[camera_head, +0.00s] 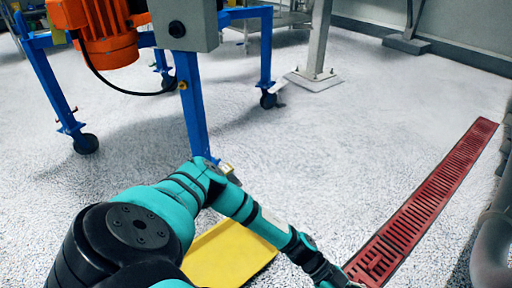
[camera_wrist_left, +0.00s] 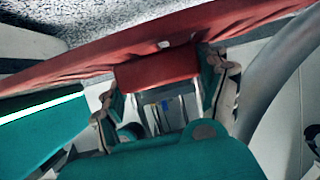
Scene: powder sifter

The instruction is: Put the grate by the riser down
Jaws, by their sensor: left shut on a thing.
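A long red slotted grate (camera_head: 425,205) runs along the floor at the right in the head view. Its near end, at the bottom edge, shows larger slots. A grey pipe, likely the riser (camera_head: 492,255), stands at the lower right corner, close beside the grate's near end. My left arm reaches down to this near end; its gripper is mostly cut off there. In the left wrist view, my left gripper (camera_wrist_left: 163,82) is shut on a red grate part (camera_wrist_left: 158,67), with a finger on each side. I cannot tell whether it is lifted. My right gripper is not in view.
A yellow plate (camera_head: 228,255) lies under my left arm. A blue wheeled frame (camera_head: 195,115) carries an orange motor (camera_head: 105,30) and a grey box (camera_head: 184,24). A grey post (camera_head: 318,45) stands behind. The speckled floor between frame and grate is clear.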

